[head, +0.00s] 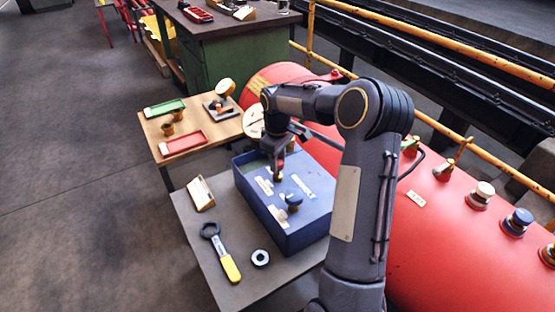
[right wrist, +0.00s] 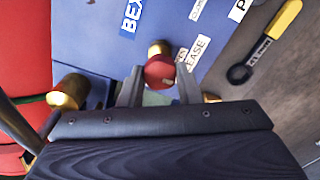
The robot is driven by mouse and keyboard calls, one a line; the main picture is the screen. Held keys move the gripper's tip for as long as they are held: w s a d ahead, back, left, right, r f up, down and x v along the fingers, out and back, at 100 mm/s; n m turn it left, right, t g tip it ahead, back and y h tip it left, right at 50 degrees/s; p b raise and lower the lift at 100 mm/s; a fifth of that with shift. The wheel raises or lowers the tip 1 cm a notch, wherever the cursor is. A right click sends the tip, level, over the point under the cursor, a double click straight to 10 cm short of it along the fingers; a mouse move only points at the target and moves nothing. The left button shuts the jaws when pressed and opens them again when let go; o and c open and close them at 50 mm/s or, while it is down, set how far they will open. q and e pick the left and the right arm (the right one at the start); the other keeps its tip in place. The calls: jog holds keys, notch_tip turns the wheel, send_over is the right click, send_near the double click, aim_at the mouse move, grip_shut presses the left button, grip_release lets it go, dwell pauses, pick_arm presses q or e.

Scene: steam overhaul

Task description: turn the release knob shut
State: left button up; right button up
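The blue box (head: 310,232) stands on a grey table and carries knobs and white labels. A red knob with a brass cap (right wrist: 160,68) sits beside a label ending in "EASE" (right wrist: 190,52). In the head view, the red knob (head: 280,178) shows just below my right gripper (head: 277,168). In the right wrist view, my right gripper (right wrist: 159,80) has its fingers apart, one on each side of the red knob, with a small gap showing on both sides. How deep the fingers reach is hard to tell. My left gripper is in neither view.
A dark blue knob (head: 293,200) stands on the box near the red one. A yellow-handled wrench (head: 221,252), a nut ring (head: 260,257) and a brass-coloured block (head: 200,194) lie on the grey table (head: 190,232). A red boiler (head: 450,250) is at the right.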

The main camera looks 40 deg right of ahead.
jog(key=c, duration=0.4)
jog(key=shift+m, duration=0.4)
jog(key=m+p, duration=0.1)
jog(key=m, duration=0.1)
jog(key=shift+r+m+p, duration=0.15)
jog(key=shift+m+p, duration=0.15)
jog(key=shift+m, duration=0.1)
jog(key=m+p, duration=0.1)
jog(key=m, duration=0.3)
jog(key=shift+m, duration=0.3)
jog(key=m+p, duration=0.2)
jog(key=m, duration=0.3)
jog(key=shift+m+p, duration=0.65)
jog(key=shift+m, duration=1.75)
jog(key=shift+d, duration=0.1)
